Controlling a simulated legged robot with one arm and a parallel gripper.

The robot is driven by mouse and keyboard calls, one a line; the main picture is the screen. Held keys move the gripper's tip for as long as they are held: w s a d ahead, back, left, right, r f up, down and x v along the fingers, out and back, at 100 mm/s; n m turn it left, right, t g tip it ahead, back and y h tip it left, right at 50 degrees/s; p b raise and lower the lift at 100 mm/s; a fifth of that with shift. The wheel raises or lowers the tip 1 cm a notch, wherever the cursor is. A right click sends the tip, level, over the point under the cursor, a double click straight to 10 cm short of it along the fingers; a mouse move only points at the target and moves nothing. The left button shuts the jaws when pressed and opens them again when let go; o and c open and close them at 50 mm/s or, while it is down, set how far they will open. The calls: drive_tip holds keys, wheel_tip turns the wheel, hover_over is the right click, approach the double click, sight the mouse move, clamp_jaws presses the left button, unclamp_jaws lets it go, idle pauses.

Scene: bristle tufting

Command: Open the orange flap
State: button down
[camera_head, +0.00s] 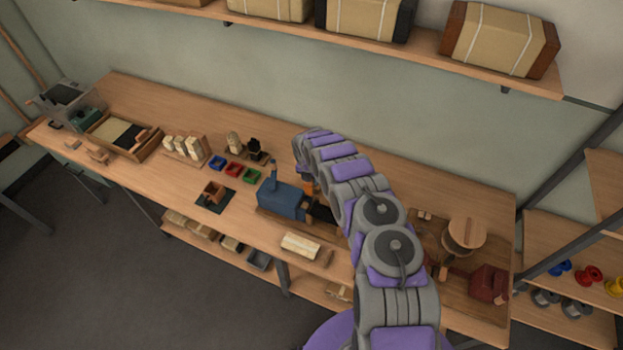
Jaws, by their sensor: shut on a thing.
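A blue machine (284,199) with an upright blue lever stands on a wooden base at the middle of the bench. The small orange flap (310,187) shows at its right side, partly covered by my arm. My arm reaches in from the lower right and bends down at its far end. My gripper (304,175) is at the orange flap and shut on it. The fingertips are small and mostly hidden, so the exact grip and the flap's angle cannot be made out.
Blue, red and green trays (234,169) and a dark mat with a brown box (214,193) lie to the left. A pale block (300,245) lies in front. A round wooden-topped stand (464,234) and a red machine (489,282) stand at right.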

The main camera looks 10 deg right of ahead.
drive_tip(key=shift+w+r, duration=0.15)
drive_tip(key=shift+w, duration=0.05)
idle(0.3)
drive_tip(key=c, duration=1.2)
unclamp_jaws()
drive_tip(key=o, duration=0.4)
drive_tip(key=shift+s, duration=0.1)
drive_tip(key=r, duration=0.5)
drive_tip(key=s+a+r+b, duration=0.1)
drive_tip(key=r, duration=0.5)
drive_tip(key=s+r+b, duration=0.1)
drive_tip(key=r, duration=0.4)
drive_tip(key=shift+s+a+r, duration=0.15)
drive_tip(key=shift+a+r, duration=0.25)
